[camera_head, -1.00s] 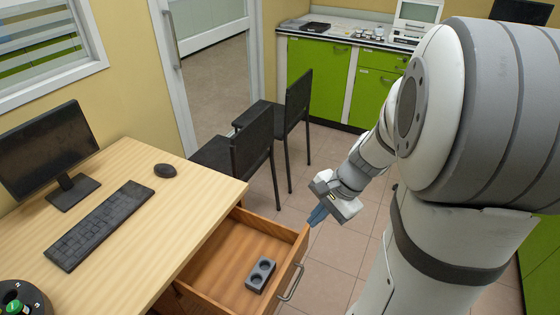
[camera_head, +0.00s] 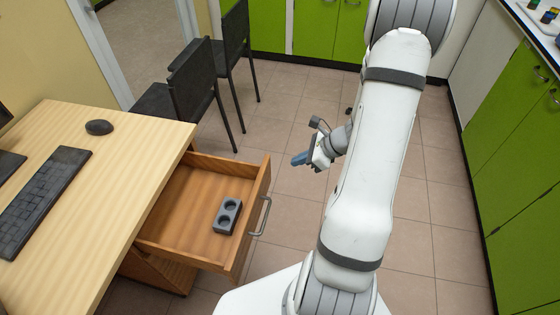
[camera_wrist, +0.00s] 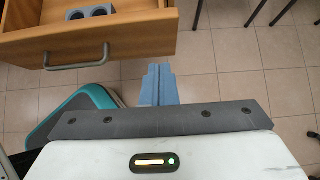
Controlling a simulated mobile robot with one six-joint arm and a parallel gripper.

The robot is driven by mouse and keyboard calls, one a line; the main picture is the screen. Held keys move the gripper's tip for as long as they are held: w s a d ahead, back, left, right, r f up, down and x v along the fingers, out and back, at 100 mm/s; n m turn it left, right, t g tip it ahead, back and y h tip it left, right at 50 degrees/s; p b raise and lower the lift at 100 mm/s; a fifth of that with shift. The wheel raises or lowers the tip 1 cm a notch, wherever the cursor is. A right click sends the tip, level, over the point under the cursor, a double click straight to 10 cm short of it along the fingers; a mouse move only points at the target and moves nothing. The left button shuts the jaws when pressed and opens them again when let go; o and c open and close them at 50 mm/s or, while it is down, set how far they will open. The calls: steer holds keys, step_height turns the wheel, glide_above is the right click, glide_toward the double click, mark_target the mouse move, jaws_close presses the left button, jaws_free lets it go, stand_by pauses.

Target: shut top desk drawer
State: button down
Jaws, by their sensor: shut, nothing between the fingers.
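The top desk drawer (camera_head: 157,232) is pulled out from the wooden desk (camera_head: 150,140). A metal handle (camera_head: 262,216) is on its front. A dark block with two round holes (camera_head: 227,215) lies inside it. My gripper (camera_head: 297,160) is to the right of the drawer front in the head view, apart from it, with its blue fingers together and empty. In the wrist view the drawer front (camera_wrist: 140,42) and its handle (camera_wrist: 77,62) are at the upper left, and my gripper's fingers (camera_wrist: 158,72) point up just below the front's right end.
A keyboard (camera_head: 42,195) and a mouse (camera_head: 99,127) lie on the desk. Black chairs (camera_head: 205,85) stand behind the desk. Green cabinets (camera_head: 525,150) line the right and back. The tiled floor (camera_head: 290,215) right of the drawer is clear.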

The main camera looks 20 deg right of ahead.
mark_target(268, 165)
steer(key=shift+w+a+f, duration=0.4)
steer(key=shift+w+a, duration=0.25)
steer(key=shift+a, duration=0.25)
steer(key=shift+w+a+f, duration=0.45)
steer(key=shift+w+a, duration=0.15)
steer(key=shift+a, duration=0.3)
steer(key=shift+w+a+f, duration=0.4)
steer(key=shift+w+a, duration=0.25)
steer(key=shift+a, duration=0.25)
